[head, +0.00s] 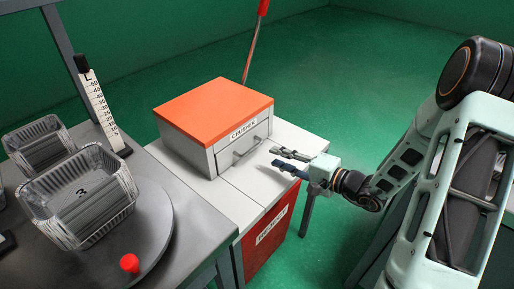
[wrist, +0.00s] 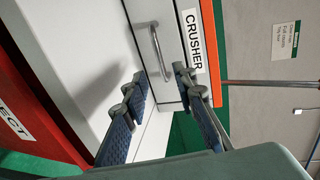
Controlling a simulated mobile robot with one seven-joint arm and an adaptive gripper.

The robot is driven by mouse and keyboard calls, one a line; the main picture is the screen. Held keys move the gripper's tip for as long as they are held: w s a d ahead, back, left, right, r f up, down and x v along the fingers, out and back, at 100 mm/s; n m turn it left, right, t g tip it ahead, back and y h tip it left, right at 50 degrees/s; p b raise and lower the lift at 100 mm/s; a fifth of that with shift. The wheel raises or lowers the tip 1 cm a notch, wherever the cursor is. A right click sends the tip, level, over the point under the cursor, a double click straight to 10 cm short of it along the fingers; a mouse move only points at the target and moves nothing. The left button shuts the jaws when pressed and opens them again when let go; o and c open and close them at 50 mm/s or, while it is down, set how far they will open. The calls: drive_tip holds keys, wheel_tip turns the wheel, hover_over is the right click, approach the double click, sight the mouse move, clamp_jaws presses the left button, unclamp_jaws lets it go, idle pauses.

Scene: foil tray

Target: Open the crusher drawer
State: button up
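The crusher (head: 214,125) is a grey box with an orange lid, standing on a white cabinet in the head view. Its front drawer has a metal bar handle (head: 250,150) and looks shut. The "CRUSHER" label is above the handle. In the wrist view the handle (wrist: 160,52) stands on the drawer front (wrist: 164,22), ahead of my gripper. My gripper (head: 278,160) is open and empty, its fingers pointing at the drawer front. In the wrist view my gripper's fingertips (wrist: 160,85) are spread apart, with the handle showing in the gap beyond them. They appear apart from the handle.
A red panel marked "REJECT" (head: 268,238) is on the cabinet front below. A height scale (head: 100,112) and a red-topped lever (head: 256,40) stand nearby. Green floor at right is clear.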

sight(254, 149)
drive_tip(key=b+x, duration=0.1)
drive_tip(key=x, duration=0.8)
drive_tip(key=shift+w+a, duration=0.1)
drive_tip(key=shift+c, duration=0.4)
clamp_jaws()
